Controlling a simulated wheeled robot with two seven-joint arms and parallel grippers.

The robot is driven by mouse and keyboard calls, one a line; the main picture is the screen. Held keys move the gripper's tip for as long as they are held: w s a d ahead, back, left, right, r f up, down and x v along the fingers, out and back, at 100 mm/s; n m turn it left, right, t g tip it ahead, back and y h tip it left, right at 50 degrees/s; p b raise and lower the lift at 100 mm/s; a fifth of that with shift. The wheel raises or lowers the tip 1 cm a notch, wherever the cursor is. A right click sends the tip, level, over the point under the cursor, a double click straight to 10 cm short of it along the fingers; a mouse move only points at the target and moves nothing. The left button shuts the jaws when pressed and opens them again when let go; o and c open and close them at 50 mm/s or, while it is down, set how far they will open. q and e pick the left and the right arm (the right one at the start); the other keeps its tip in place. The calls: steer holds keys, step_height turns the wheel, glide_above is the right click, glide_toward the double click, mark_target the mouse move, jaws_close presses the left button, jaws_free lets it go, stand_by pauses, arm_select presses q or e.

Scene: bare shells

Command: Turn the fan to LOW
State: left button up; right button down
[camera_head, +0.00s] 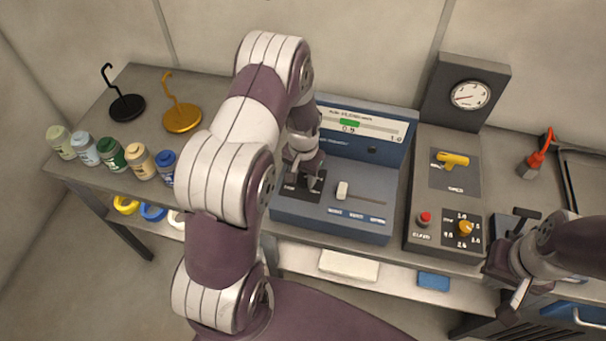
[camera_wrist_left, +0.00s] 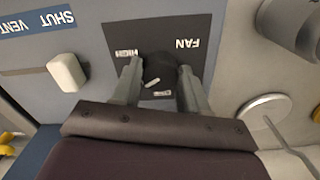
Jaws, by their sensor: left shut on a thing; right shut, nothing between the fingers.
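The fan control is a dark knob (camera_wrist_left: 158,72) with a light pointer mark, on a black plate (camera_wrist_left: 120,38) lettered FAN. My left gripper (camera_wrist_left: 160,85) has its two fingers on either side of the knob and is shut on it. In the head view my left gripper (camera_head: 303,178) is over the plate at the left end of the blue console (camera_head: 330,220). My right gripper (camera_head: 516,260) is shut and empty near the bench's right front edge.
A white slider (camera_wrist_left: 67,72) sits beside the fan plate, near SHUT and VENT lettering. A grey panel (camera_head: 416,240) with a yellow handle, red button and yellow dial stands to the right. Several paint jars (camera_head: 110,154) and two hooked stands are at left.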

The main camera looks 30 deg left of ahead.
mark_target(304, 177)
arm_select(q)
steer(key=o, duration=0.9)
steer(key=shift+o, duration=0.8)
steer(key=shift+w, duration=0.15)
step_height(304, 177, up, 12)
steer(key=b, duration=0.3)
steer(key=shift+r, duration=0.25)
